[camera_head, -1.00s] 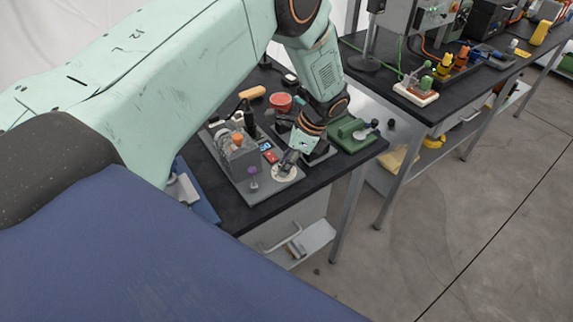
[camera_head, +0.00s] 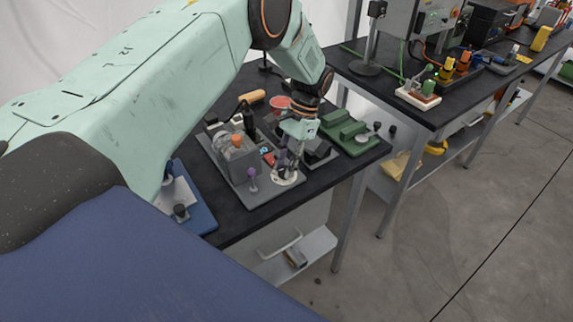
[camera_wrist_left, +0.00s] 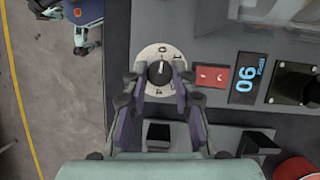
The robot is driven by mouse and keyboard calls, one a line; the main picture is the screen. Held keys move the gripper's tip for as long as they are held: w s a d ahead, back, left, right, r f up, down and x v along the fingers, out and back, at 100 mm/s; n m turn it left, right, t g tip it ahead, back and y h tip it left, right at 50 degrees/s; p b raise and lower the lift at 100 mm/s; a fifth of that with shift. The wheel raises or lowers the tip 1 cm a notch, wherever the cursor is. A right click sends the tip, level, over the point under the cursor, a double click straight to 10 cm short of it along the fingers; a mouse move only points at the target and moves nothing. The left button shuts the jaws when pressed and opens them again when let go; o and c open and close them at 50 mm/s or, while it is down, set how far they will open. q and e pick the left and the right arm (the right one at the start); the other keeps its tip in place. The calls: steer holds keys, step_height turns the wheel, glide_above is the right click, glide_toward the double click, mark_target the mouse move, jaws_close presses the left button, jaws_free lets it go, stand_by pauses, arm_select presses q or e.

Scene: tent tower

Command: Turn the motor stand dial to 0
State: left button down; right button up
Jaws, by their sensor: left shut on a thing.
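The motor stand (camera_head: 262,196) is a grey plate on the near bench, with a motor and an orange knob on it. My left gripper (camera_wrist_left: 159,88) is shut on the knob, one finger on each side. It also shows over the dial in the head view (camera_head: 286,170). My right gripper is not in view.
Beside the dial are a red switch (camera_wrist_left: 211,76) and a small display with blue digits (camera_wrist_left: 247,78). A purple-topped post (camera_head: 252,179) stands left of the dial.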

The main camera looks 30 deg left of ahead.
arm_select(q)
steer(key=shift+w+a+r+n+h, duration=0.1)
steer(key=shift+n+h, duration=0.2)
steer(key=shift+n, duration=0.3)
steer(key=c, duration=1.1)
jaws_free()
steer(key=v, duration=1.2)
